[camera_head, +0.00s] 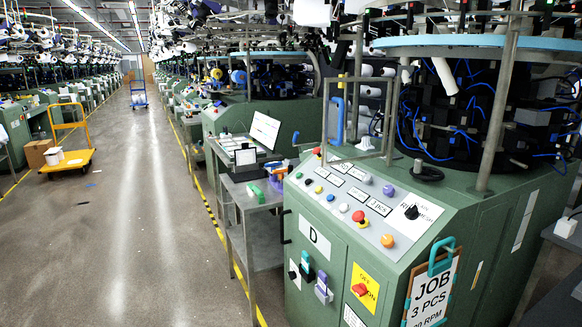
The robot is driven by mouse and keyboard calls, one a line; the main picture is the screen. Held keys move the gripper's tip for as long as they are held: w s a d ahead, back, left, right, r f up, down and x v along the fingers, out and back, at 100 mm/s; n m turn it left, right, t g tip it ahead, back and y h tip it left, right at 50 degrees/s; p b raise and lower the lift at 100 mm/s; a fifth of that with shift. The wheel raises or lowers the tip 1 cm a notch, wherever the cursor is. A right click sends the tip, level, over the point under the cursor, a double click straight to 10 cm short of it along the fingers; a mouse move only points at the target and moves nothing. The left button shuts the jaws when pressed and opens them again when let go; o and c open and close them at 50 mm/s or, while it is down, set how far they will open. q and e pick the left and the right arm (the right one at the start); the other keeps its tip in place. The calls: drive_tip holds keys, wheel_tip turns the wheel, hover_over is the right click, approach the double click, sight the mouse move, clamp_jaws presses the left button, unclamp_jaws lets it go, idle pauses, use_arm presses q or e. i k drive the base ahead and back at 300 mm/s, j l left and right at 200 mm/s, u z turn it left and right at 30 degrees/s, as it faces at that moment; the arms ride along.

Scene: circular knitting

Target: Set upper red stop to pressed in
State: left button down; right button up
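A green knitting-machine cabinet stands at the right with a sloped grey control panel (340,190). Another red button (317,152) sits at the panel's far upper edge, small in view. I cannot tell which of these is the upper red stop, nor whether either is pressed in. A red rotary switch on a yellow plate (361,290) is on the cabinet front. Neither of my grippers is in view.
Several coloured buttons and a black selector knob (411,212) share the panel. A metal frame (328,110) rises behind it. A JOB clipboard (432,290) hangs on the front.

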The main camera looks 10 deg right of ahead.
sight(316, 150)
drive_tip(key=i+j+z, duration=0.2)
drive_tip(key=i+z, duration=0.2)
drive_tip(key=i+j+z, duration=1.1)
drive_tip(key=j+z, duration=0.15)
